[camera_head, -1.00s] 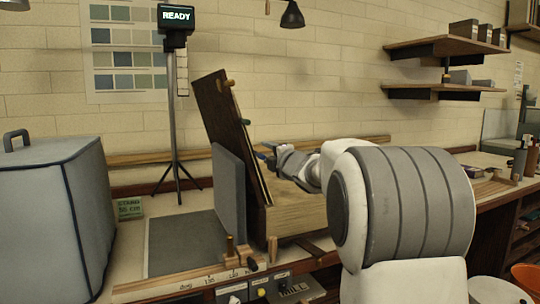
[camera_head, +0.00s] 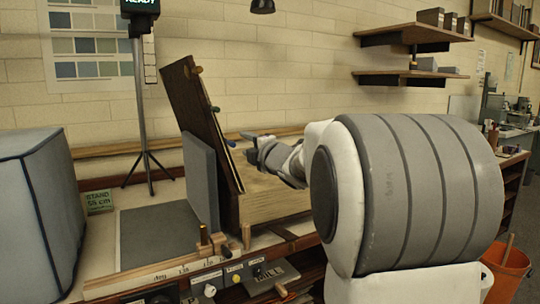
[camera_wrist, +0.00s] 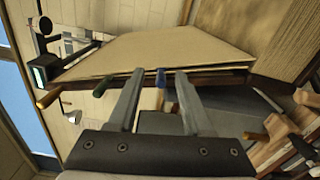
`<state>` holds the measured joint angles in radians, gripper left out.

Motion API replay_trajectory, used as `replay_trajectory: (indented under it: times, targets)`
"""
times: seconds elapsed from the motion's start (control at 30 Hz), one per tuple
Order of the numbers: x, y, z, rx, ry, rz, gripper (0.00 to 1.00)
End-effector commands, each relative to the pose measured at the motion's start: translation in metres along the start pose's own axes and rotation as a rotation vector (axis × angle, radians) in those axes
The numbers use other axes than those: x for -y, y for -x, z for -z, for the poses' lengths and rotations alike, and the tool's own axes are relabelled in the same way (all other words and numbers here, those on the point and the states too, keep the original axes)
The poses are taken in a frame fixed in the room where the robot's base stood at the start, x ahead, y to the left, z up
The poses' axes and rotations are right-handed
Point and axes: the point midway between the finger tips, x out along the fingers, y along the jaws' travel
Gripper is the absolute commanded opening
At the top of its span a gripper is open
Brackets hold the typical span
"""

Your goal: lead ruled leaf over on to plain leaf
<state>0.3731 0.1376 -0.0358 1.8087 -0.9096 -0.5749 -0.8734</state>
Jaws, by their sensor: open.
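A dark wooden leaf (camera_head: 190,100) stands raised, its top leaning left past upright. I take it for the ruled leaf, but no ruling can be made out. Its pale sheet face (camera_wrist: 150,52) and dark edge show in the wrist view. A blue peg (camera_wrist: 161,78) and a green one stick out from this edge. A flat grey panel (camera_head: 160,236), possibly the plain leaf, lies left. A grey slab (camera_head: 201,180) stands between.
A pale wooden bed (camera_head: 270,196) lies right of the raised leaf. A degree scale rail (camera_head: 150,277) with an upright brass peg runs along the front. A grey covered box (camera_head: 38,210) stands left. A tripod sign post (camera_head: 142,110) stands behind. The flat panel's top is clear.

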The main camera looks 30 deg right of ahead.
Motion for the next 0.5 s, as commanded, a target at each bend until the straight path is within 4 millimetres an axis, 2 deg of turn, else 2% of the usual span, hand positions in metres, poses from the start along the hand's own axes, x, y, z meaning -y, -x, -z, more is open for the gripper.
replay_trajectory:
  times: [0.5]
  targets:
    - [-0.001, 0.039, -0.001, 0.002, 0.0, 0.0, 0.5]
